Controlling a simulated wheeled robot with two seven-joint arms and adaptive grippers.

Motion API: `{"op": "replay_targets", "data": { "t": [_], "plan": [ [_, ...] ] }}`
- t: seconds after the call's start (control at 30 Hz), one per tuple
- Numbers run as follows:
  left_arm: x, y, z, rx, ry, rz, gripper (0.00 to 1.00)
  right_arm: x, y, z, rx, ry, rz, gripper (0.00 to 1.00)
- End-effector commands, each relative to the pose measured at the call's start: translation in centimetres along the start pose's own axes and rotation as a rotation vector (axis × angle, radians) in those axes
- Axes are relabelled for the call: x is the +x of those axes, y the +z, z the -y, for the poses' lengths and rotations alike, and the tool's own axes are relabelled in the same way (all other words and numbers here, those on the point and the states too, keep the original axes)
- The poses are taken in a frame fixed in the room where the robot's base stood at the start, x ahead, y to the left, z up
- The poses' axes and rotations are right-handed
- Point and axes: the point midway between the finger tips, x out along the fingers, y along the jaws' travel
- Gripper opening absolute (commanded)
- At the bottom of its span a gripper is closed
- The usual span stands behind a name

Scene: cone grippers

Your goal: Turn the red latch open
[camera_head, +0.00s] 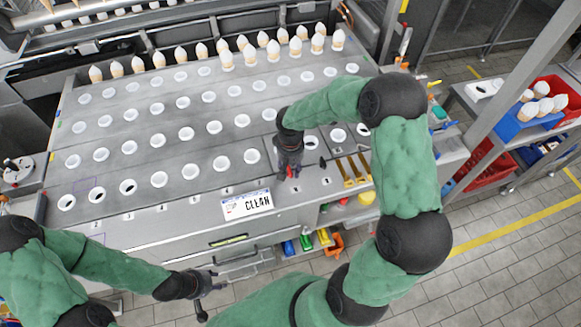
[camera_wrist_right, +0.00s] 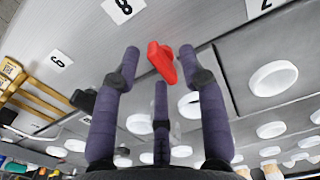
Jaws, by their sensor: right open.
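The red latch (camera_wrist_right: 162,62) shows in the right wrist view as a small red lever on the grey panel, just past my fingertips. In the head view only a small red bit of the latch (camera_head: 290,172) shows below my right gripper. My right gripper (camera_head: 291,166) points down over it. In the right wrist view my right gripper's (camera_wrist_right: 162,70) purple fingers are spread around the latch's place, with a visible gap on either side; I cannot tell the height gap. My left gripper (camera_head: 212,284) is in front of the machine, fingers apart and empty, away from the latch.
The grey panel (camera_head: 112,190) has rows of white round holders, several with white-and-orange cones at the back. A CLEAN plate (camera_head: 247,204) is on its front edge. Yellow bars (camera_head: 352,170) stand right of the right gripper. A blue bin (camera_head: 507,128) is at the right.

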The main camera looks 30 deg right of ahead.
Motion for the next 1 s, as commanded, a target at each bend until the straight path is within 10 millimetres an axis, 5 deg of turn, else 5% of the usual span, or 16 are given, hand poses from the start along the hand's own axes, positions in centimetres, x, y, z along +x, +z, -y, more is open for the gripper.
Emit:
{"op": "replay_targets", "data": {
  "t": [0.1,0.27,0.67,1.0],
  "plan": [
    [0.0,0.0,0.0,0.000,0.000,0.000,0.40,0.0,0.0,0.0,0.000,0.000,0.000,0.40],
    [0.0,0.0,0.0,0.000,0.000,0.000,0.40,0.0,0.0,0.0,0.000,0.000,0.001,0.00],
    [0.4,0.0,0.2,0.000,0.000,0.000,0.40,0.1,0.0,0.0,0.039,0.000,0.001,0.00],
    [2.5,-0.1,0.9,0.000,0.000,0.000,0.40,0.3,0.1,0.0,0.261,0.001,0.000,0.00]
  ]
}}
